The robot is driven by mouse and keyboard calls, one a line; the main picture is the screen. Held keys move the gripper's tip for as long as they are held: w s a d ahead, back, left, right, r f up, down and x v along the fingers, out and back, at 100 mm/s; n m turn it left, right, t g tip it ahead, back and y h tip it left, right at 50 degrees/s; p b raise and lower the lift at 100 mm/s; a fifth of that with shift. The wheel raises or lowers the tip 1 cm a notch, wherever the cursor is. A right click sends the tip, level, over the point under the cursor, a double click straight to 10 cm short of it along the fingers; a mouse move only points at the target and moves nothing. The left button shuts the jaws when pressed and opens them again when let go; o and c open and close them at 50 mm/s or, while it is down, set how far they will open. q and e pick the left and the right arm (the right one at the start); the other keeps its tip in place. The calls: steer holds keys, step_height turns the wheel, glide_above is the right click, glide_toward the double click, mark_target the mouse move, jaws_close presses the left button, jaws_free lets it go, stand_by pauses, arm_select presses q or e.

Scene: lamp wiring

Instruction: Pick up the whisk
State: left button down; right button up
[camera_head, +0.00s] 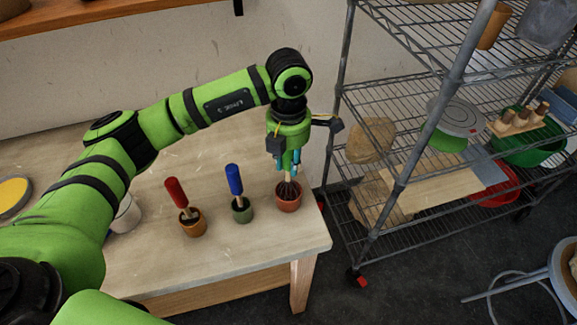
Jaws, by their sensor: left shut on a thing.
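The whisk (288,189) stands at the right end of the table, its dark wire head down at a reddish-brown pot (289,204). My left gripper (287,165) comes down from above and is shut on the whisk's light handle. The fingers cover the upper part of the handle. I cannot tell whether the wire head is still touching the pot. My right gripper is not in view.
A red-handled tool (176,191) stands in a brown pot and a blue-handled tool (234,180) in a green pot, both left of the whisk. A white cup (127,214) is partly behind my arm. A wire shelf rack (400,190) stands right of the table.

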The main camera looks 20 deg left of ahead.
arm_select(q)
steer(key=shift+r, duration=0.4)
steer(key=r+b, duration=0.2)
steer(key=shift+d+r, duration=0.2)
steer(key=shift+r, duration=0.1)
steer(key=s+d+r+b, duration=0.3)
steer(key=d+r, duration=0.4)
steer(key=d, duration=0.3)
steer(key=shift+s+d+b, duration=0.3)
steer(key=shift+s+b, duration=0.05)
steer(key=shift+s, duration=0.15)
